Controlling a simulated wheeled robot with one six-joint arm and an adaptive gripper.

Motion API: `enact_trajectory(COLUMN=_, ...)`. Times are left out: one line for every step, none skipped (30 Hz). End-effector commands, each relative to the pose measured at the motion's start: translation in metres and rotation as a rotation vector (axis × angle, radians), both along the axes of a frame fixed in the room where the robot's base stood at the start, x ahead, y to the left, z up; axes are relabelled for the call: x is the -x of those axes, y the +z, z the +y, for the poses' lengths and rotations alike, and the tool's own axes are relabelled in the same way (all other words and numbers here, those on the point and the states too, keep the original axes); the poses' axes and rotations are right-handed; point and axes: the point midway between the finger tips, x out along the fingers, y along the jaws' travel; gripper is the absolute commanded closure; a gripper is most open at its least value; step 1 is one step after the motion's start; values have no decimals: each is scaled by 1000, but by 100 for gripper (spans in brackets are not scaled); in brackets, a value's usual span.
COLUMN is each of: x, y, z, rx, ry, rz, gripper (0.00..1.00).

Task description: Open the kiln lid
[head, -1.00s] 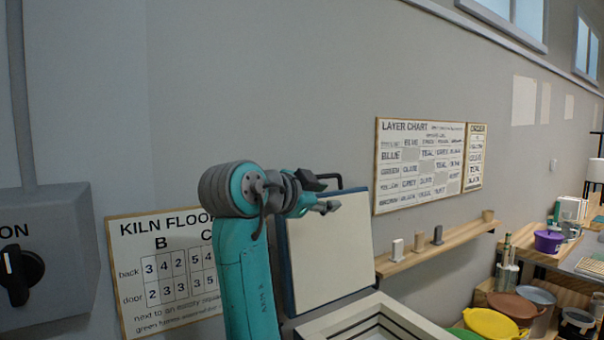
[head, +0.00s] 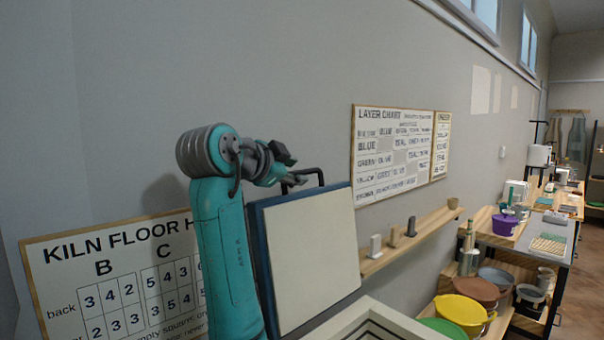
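The kiln lid (head: 312,258) stands raised, nearly upright, at the centre of the head view. It has a cream inner face and a blue edge. Its dark bar handle (head: 322,176) shows at the top edge. The pale kiln rim (head: 372,318) shows below, at the bottom of the picture, with its opening uncovered. My gripper (head: 296,179) is at the lid's top edge, close beside the handle. I cannot tell whether it touches the handle or whether its fingers are open. The lower part of the kiln is out of view.
A wall shelf (head: 418,240) with small test pieces runs to the right of the lid. Beyond it are a bench with a purple pot (head: 505,224) and a low rack with a yellow basin (head: 462,312). A kiln floor chart (head: 120,275) hangs behind my arm.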

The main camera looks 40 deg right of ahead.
Motion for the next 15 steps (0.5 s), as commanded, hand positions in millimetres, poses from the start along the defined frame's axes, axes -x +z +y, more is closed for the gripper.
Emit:
enact_trajectory(x=-2, y=-2, z=-9, rx=1, ry=-2, rz=0, gripper=61)
enact_trajectory(x=-4, y=-3, z=-13, rx=1, ry=-2, rz=0, gripper=61)
enact_trajectory(x=-5, y=-5, z=-18, rx=1, ry=-2, rz=0, gripper=61)
enact_trajectory(x=-7, y=-6, z=-22, rx=0, ry=-1, rz=1, gripper=61)
enact_trajectory(x=-8, y=-7, z=-25, rx=0, ry=-1, rz=1, gripper=61)
enact_trajectory(x=-10, y=-8, z=-28, rx=0, ry=-1, rz=1, gripper=61)
enact_trajectory(x=-10, y=-9, z=-31, rx=0, ry=-1, rz=1, gripper=61)
enact_trajectory(x=-11, y=-10, z=-33, rx=0, ry=-1, rz=0, gripper=61)
enact_trajectory(x=-12, y=-10, z=-35, rx=0, ry=0, rz=0, gripper=61)
enact_trajectory(x=-13, y=-11, z=-37, rx=0, ry=0, rz=0, gripper=61)
enact_trajectory(x=-13, y=-11, z=-38, rx=1, ry=1, rz=0, gripper=61)
enact_trajectory(x=-13, y=-11, z=-39, rx=1, ry=1, rz=0, gripper=61)
enact_trajectory(x=-14, y=-11, z=-39, rx=1, ry=1, rz=0, gripper=61)
enact_trajectory(x=-14, y=-12, z=-39, rx=1, ry=1, rz=0, gripper=61)
enact_trajectory(x=-14, y=-12, z=-40, rx=1, ry=1, rz=0, gripper=61)
